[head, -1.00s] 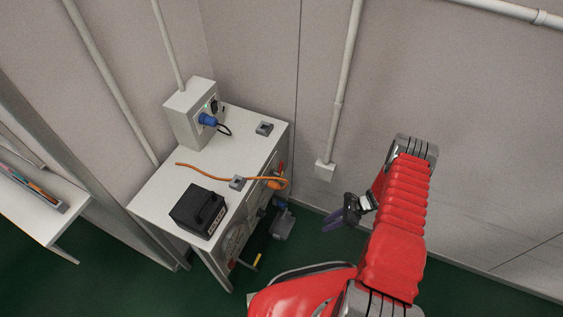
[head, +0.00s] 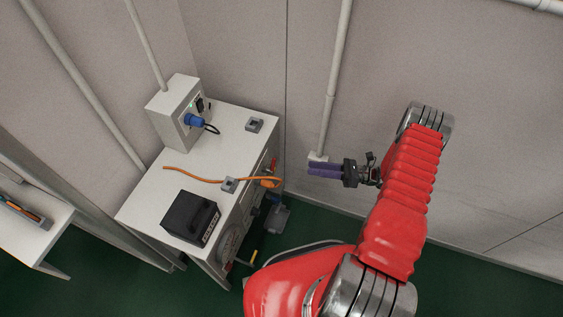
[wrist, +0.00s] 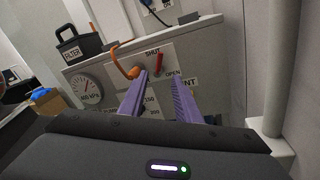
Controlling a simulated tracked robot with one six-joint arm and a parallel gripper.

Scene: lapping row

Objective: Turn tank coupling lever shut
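The red lever (wrist: 159,64) is on the front panel of the white bench, between a SHUT label above and an OPEN label at lower right. It runs roughly up and down in the wrist view. In the head view the lever (head: 273,164) is a small red spot on the bench front. An orange hose (wrist: 119,62) bends down over the bench edge to the left of the lever. My gripper (head: 309,170), with purple fingers, is to the right of the bench, apart from the lever. The gripper (wrist: 159,78) is open and empty, its fingertips spread either side below the lever.
A FILTER box (wrist: 77,45) and a socket box (head: 178,112) stand on the bench (head: 145,200). A gauge (wrist: 88,88) is on the bench front. A pipe (head: 334,90) runs down the wall behind my gripper. A grey-blue object (head: 277,219) is on the floor beside the bench.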

